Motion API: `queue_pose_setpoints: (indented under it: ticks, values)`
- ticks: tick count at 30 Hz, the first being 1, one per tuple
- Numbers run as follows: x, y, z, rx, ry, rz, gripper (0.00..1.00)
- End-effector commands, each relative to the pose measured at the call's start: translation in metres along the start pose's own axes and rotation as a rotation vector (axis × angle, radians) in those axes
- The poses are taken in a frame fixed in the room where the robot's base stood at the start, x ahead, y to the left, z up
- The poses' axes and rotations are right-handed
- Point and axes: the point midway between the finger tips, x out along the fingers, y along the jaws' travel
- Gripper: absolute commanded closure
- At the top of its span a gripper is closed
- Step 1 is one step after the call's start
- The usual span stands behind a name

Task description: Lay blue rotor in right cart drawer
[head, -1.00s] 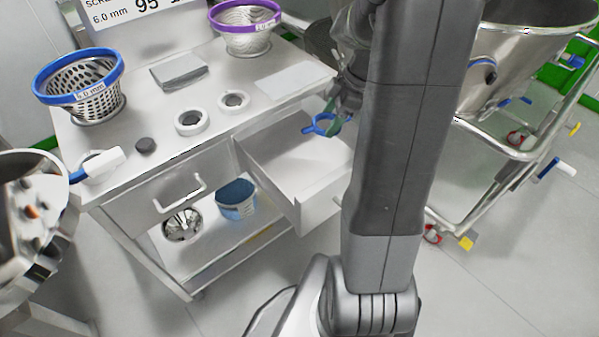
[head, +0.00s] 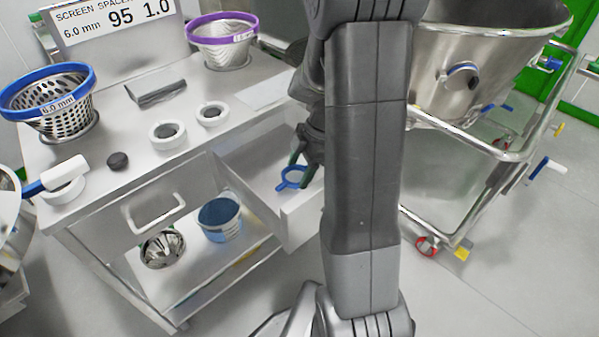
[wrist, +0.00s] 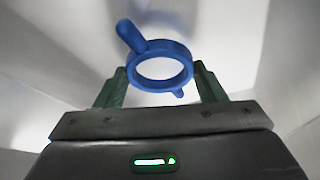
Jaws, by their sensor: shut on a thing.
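The blue rotor (head: 292,178) is a ring with short arms sticking out. My gripper (head: 303,172) is shut on it, and the rotor is over or inside the open right cart drawer (head: 262,200). In the wrist view the blue rotor (wrist: 160,66) sits between the two green fingers of my gripper (wrist: 160,85), with the pale drawer walls and floor around it. I cannot tell whether the rotor touches the drawer floor. My arm hides the right end of the drawer in the head view.
The cart top holds a blue-rimmed screen (head: 48,100), a purple-rimmed screen (head: 222,42), white rings (head: 167,135) and a dark puck (head: 118,161). The left drawer (head: 150,205) is shut. A blue bucket (head: 220,220) stands on the lower shelf. A steel vessel (head: 470,70) stands right.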

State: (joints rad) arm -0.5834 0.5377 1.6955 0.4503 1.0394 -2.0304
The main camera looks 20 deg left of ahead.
Motion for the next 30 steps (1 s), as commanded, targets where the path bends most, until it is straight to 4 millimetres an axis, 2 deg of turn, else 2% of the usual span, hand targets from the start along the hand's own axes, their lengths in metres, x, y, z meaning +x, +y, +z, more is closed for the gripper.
queue_pose_setpoints:
  ticks: [2,14,15,17,26,30]
  values:
    - [0.0089,0.0001,0.0038,0.001,0.0,0.0,0.68]
    - [0.0136,0.0003,0.0059,0.0,-0.001,0.002,0.68]
    - [0.012,0.0001,0.0052,0.0,-0.001,0.001,0.29]
    - [0.0119,0.0001,0.0052,0.0,-0.001,0.001,0.17]
    - [0.0112,0.0001,0.0049,0.001,-0.001,0.001,0.15]
    - [0.004,0.0003,0.0029,0.0,-0.001,0.002,0.15]
